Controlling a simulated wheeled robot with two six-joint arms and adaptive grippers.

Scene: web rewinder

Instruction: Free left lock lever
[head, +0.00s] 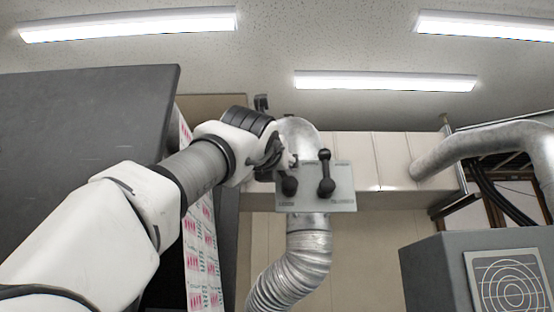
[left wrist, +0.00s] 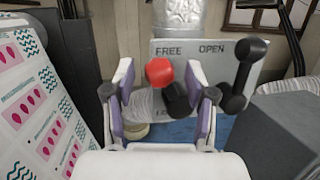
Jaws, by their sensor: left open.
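A grey panel (head: 344,192) carries two levers side by side. In the left wrist view the panel (left wrist: 204,68) shows the words FREE and OPEN along its top. The left lever has a red knob (left wrist: 159,72) and a black base (left wrist: 177,101); it leans up and left, its knob just under FREE. In the head view its dark base (head: 289,186) shows, while its upper part is hidden by my gripper. My left gripper (head: 280,160) is open at the left lever; in the wrist view its fingers (left wrist: 159,78) stand on both sides of the red knob, with visible gaps.
The right lever (head: 325,172) is black, points up, and stands close to my right finger. A silver duct (head: 293,262) runs behind the panel. A dark machine side and printed web (head: 203,262) are at left; a grey box (head: 440,272) is at lower right.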

